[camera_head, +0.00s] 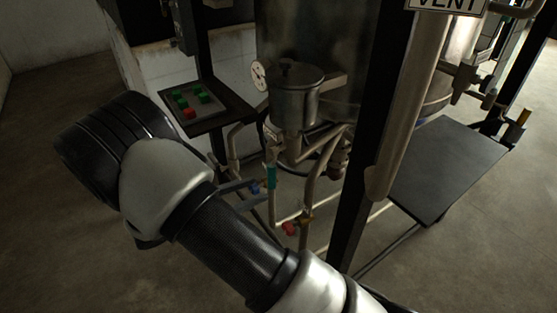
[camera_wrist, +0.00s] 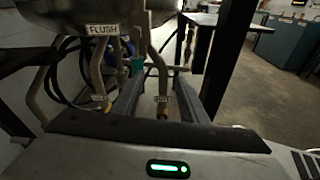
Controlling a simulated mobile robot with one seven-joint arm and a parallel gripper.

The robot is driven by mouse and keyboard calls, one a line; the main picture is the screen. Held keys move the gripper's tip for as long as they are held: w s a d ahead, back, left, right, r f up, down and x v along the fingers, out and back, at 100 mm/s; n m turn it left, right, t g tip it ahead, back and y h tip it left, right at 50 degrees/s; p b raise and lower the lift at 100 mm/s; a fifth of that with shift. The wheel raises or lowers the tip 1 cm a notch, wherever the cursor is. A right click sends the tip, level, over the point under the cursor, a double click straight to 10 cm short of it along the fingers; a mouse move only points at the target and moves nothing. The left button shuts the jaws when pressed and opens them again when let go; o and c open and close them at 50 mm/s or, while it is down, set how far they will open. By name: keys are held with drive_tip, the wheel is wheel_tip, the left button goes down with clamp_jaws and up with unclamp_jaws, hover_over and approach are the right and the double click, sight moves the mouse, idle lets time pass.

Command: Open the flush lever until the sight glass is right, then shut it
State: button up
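A white FLUSH sign (camera_wrist: 103,30) hangs on the pipework in the wrist view. A teal sight glass (camera_head: 271,177) stands upright on a thin pipe under the vessel; it also shows in the wrist view (camera_wrist: 137,66). A blue valve handle (camera_head: 255,188) and a red valve handle (camera_head: 291,228) sit on the lower pipes. I cannot tell which is the flush lever. My gripper (camera_head: 262,194) reaches toward the pipes, its fingers near the blue handle. In the wrist view its fingers (camera_wrist: 160,80) stand apart, with a small tagged pipe (camera_wrist: 162,110) seen between them. Contact cannot be told.
A steel pot (camera_head: 296,98) and a dial gauge (camera_head: 259,76) are above the pipes. A panel with green and red buttons (camera_head: 194,99) stands left. A dark post (camera_head: 375,140) and a dark table (camera_head: 450,165) stand right. Floor is open at far right.

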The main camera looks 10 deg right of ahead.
sight(273, 169)
drive_tip(key=a+f+n+t, duration=0.3)
drive_tip(key=a, duration=0.1)
drive_tip(key=w+b+x, duration=0.1)
drive_tip(key=b+x, duration=0.1)
drive_tip(key=x, duration=1.6)
drive_tip(key=shift+a+n+t, duration=0.3)
drive_tip(key=shift+r, duration=0.15)
clamp_jaws()
